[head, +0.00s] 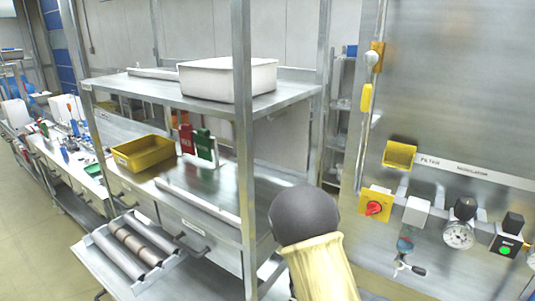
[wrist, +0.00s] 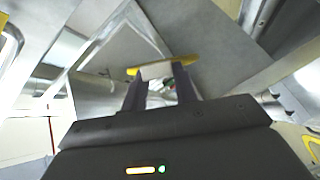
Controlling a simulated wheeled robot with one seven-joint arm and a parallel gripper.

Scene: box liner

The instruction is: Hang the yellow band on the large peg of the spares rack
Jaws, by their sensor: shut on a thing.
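In the wrist view, my gripper (wrist: 160,72) is shut on the yellow band (wrist: 188,60). The band shows as a thin yellow strip across the fingertips, with a pale stretch between them; most of its shape is hidden or seen edge-on. Blurred grey metal surfaces lie beyond it. My gripper is not in the head view, where only part of my arm shows at the lower middle. I cannot make out the spares rack or its large peg for sure in either view.
A steel bench with an upper shelf (head: 160,88) stands at the left, holding a white bin (head: 228,80) and a yellow tray (head: 143,153). A roller unit (head: 130,244) juts out in front. A steel panel (head: 470,80) with knobs and a gauge (head: 459,235) is at the right.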

